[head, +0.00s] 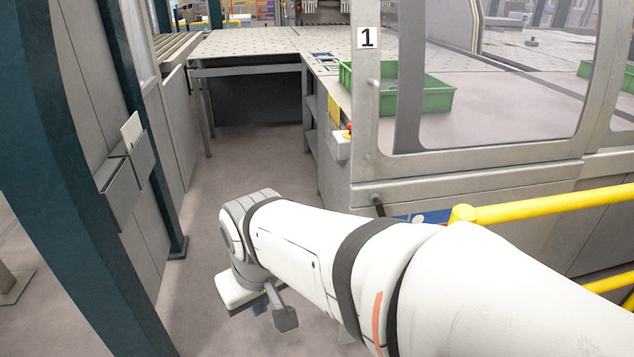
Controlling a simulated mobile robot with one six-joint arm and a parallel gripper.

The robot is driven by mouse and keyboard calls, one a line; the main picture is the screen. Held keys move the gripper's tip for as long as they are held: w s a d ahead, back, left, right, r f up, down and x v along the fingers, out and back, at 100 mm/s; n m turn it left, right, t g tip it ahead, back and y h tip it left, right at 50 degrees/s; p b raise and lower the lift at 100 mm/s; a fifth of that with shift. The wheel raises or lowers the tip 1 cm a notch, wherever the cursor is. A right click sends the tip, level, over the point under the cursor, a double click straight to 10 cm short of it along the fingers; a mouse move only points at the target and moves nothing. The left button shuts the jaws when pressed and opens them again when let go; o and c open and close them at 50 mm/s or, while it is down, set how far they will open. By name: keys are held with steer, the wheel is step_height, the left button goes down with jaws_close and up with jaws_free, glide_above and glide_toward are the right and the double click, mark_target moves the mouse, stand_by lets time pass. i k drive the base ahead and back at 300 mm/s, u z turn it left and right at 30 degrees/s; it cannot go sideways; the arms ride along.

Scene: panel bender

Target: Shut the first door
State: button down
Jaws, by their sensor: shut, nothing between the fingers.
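The first door (365,175) is a grey-framed panel with a large window, marked with a "1" sign (367,38) near its top left. It stands at the right, with a wide opening to its left. A slim upright handle (374,118) sits on its left frame. My gripper (284,318) is low in the picture, below and left of the door, apart from the handle. It is shut and empty, partly hidden by my arm's wrist.
A yellow rail (555,205) runs at the lower right, close to my arm. A dark teal post (60,150) and grey panels stand at the left. Through the opening are a perforated table (245,42) and bare floor. A green crate (425,100) shows behind the door.

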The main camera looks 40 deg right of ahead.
mark_target(427, 199)
steer(key=k, duration=1.25)
steer(key=z, duration=1.85)
steer(key=i, duration=1.5)
steer(key=z, duration=0.05)
